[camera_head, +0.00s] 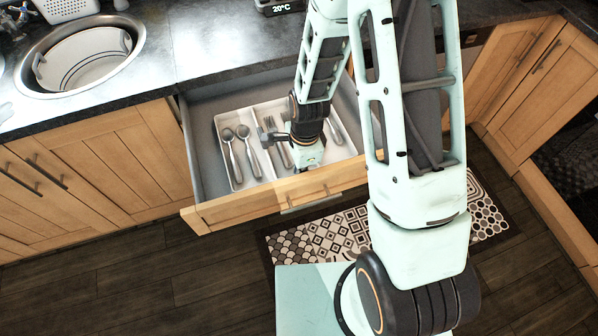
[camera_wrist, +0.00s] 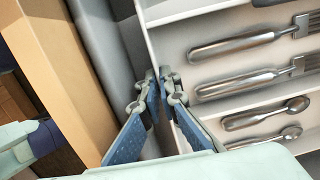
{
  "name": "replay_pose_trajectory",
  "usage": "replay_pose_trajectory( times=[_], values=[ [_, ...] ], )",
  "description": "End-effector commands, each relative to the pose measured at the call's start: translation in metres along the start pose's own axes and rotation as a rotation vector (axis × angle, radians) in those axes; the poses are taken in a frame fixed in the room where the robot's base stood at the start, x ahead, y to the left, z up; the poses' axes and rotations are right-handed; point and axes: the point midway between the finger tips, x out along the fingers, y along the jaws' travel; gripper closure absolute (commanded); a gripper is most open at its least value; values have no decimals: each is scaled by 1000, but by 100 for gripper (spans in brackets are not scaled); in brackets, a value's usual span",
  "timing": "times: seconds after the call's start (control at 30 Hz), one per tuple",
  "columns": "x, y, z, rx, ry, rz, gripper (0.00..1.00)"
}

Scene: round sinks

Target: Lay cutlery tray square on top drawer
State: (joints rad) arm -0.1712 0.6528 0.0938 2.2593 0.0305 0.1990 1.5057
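The white cutlery tray (camera_head: 224,160) lies in the open top drawer (camera_head: 250,205), with forks and spoons in its compartments. Bare drawer floor shows left of the tray. In the wrist view the tray's front wall (camera_wrist: 147,38) runs beside the wooden drawer front (camera_wrist: 62,75), with a grey gap between them. My gripper (camera_head: 308,168) is at the tray's front side; its fingertips are hidden in the head view. In the wrist view its blue-padded fingers (camera_wrist: 160,85) straddle the front wall, one on each side, tips closed against it.
The dark countertop (camera_head: 215,50) with a round sink (camera_head: 85,55) overhangs the back of the drawer. Closed cabinets (camera_head: 105,155) stand to the left and right. A patterned rug (camera_head: 330,232) lies on the floor before the drawer.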

Motion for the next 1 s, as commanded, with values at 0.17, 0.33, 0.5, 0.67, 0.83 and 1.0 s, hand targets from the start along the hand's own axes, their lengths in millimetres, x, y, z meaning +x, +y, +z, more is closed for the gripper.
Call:
replay_pose_trajectory(
  times=[0.17,0.33,0.5,0.67,0.83,1.0],
  values=[
    [-1,-2,0,0,0,-4,100],
    [-1,-2,0,0,0,-4,100],
    [-1,-2,0,0,0,-4,96],
    [-1,-1,0,0,0,-3,79],
    [0,0,0,0,0,0,75],
    [0,1,0,0,0,3,75]
  ],
)
